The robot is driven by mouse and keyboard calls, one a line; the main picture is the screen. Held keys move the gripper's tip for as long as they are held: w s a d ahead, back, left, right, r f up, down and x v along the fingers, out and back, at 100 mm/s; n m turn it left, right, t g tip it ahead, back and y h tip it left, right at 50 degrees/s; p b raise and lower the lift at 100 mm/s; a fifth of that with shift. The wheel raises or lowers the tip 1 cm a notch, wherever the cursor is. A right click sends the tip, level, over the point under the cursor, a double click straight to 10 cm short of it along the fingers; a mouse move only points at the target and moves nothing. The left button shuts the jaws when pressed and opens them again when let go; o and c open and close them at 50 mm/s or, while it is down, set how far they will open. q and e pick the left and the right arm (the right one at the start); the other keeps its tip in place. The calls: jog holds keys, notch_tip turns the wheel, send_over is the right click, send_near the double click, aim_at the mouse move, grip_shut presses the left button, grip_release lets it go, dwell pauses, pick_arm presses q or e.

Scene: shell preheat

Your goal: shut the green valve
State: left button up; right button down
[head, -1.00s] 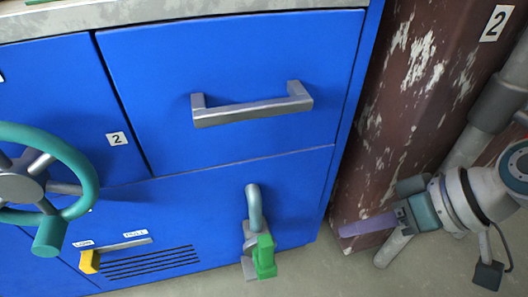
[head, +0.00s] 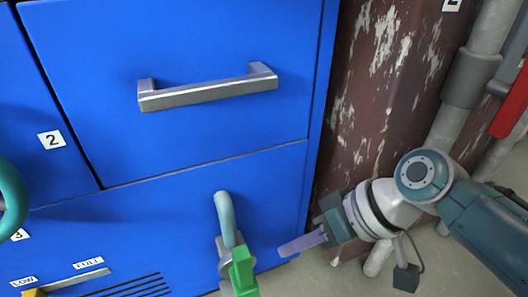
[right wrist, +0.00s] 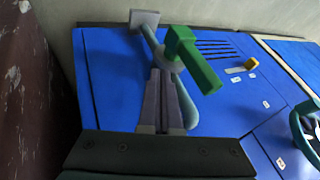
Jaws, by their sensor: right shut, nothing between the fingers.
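The green valve handle (head: 243,270) sits on a grey valve body (head: 226,258) under a bent grey-green pipe (head: 226,215) on the front of the blue cabinet, low down. In the right wrist view the green handle (right wrist: 195,62) sticks out towards the camera, just right of my fingertips. My right gripper (head: 284,249) is shut and empty. Its fingers point left towards the valve, with a small gap to the green handle in the head view. The right wrist view shows the closed fingers (right wrist: 158,75) in front of the pipe; I cannot tell whether they touch. My left gripper is out of view.
A grey drawer handle (head: 210,88) is above the valve. A LOW–FULL slider (head: 75,281) and vent slots lie to its left. A teal handwheel (head: 10,200) is at the left edge. A peeling brown column (head: 375,90) and grey pipes (head: 470,85) stand at the right.

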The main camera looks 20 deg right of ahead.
aim_at(244, 274)
jog(key=a, duration=0.4)
jog(key=shift+w+a+f+b, duration=0.1)
jog(key=shift+a+f+b, duration=0.1)
jog(key=shift+f+b, duration=0.15)
jog(key=shift+r, duration=0.1)
